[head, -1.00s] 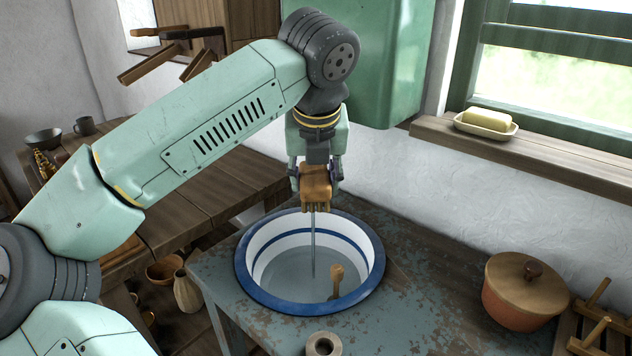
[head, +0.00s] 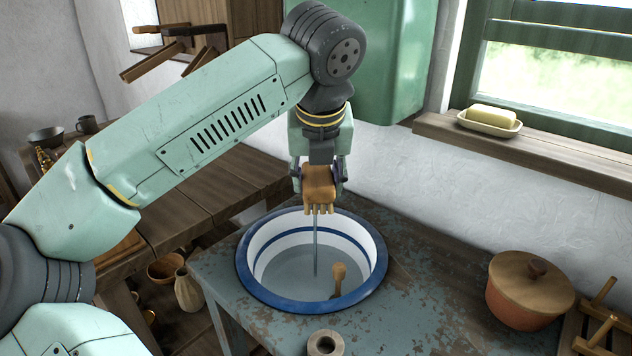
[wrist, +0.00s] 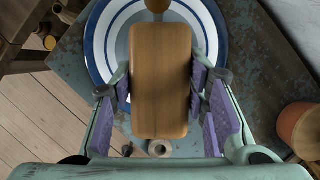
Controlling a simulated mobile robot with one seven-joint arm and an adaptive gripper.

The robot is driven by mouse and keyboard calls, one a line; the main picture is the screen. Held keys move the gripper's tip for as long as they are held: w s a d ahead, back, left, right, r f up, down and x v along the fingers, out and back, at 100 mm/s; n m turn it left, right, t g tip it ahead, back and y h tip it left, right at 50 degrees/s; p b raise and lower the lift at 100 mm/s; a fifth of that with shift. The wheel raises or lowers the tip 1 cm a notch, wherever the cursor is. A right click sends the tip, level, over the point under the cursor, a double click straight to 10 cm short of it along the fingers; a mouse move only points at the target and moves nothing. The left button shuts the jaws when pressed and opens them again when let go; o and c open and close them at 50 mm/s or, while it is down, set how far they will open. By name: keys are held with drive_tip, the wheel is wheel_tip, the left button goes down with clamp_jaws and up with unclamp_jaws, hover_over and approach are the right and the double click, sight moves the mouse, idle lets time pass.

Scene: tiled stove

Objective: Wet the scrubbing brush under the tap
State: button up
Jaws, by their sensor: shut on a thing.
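My gripper (head: 318,178) is shut on the wooden scrubbing brush (head: 319,183) and holds it above the basin, bristles pointing down. In the wrist view the brush's plain wooden back (wrist: 160,80) sits between both finger pads. A thin grey stream of water (head: 316,245) runs from beneath the brush down into the white basin with a blue rim (head: 262,297). The tap itself is hidden, apparently behind my gripper. Whether the bristles are wet cannot be told.
A wooden knobbed handle (head: 338,278) stands up inside the basin. A green tank (head: 390,70) hangs on the wall behind. A soap dish (head: 489,123) is on the sill. A lidded clay pot (head: 525,295) and a small ring-shaped piece (head: 325,344) stand on the worn counter.

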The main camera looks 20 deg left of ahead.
sight(322, 199)
drive_tip(key=shift+s+d+b, duration=0.35)
drive_tip(key=shift+s+d, duration=0.1)
drive_tip(key=shift+s, duration=0.45)
drive_tip(key=shift+s+d+b, duration=0.35)
drive_tip(key=shift+s+d, duration=0.15)
drive_tip(key=shift+s, duration=0.4)
drive_tip(key=shift+s+d+b, duration=0.35)
drive_tip(key=shift+s+d, duration=0.1)
drive_tip(key=shift+s, duration=0.45)
drive_tip(key=s+d+r+p, duration=0.1)
drive_tip(key=s+d+r, duration=0.1)
drive_tip(key=s+r, duration=0.2)
drive_tip(key=shift+s+d, duration=0.15)
drive_tip(key=shift+s, duration=0.05)
